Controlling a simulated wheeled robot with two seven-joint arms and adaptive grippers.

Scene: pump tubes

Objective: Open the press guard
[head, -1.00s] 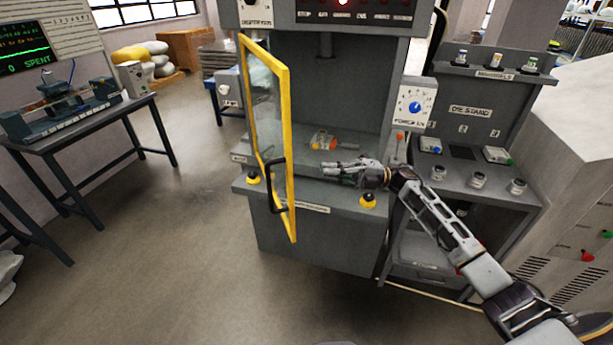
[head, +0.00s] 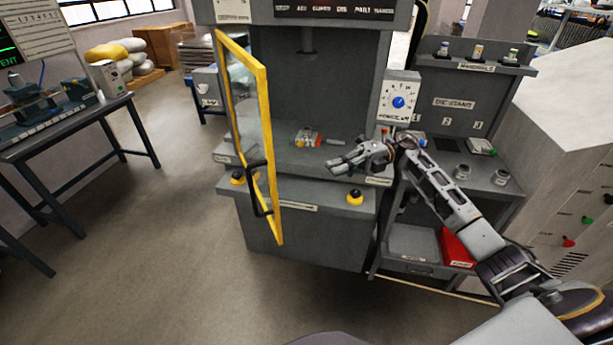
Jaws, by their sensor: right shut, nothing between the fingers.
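The press guard (head: 273,155) is a yellow-framed clear door, hinged on the left side of the grey press (head: 353,85). It stands swung outward, and the press opening behind it is uncovered. Its black handle (head: 256,190) is on the free edge, low down. My right gripper (head: 338,164) is shut and empty in front of the press opening, above the front ledge, to the right of the guard and apart from it. A small orange and white item (head: 308,138) lies on the press bed beyond the gripper. My left gripper is not in view.
Two yellow-and-black buttons (head: 354,196) sit on the press ledge, one partly behind the guard. A dial box (head: 399,100) and the die stand (head: 465,115) are to the right. A workbench (head: 75,120) stands at left. The floor before the guard is clear.

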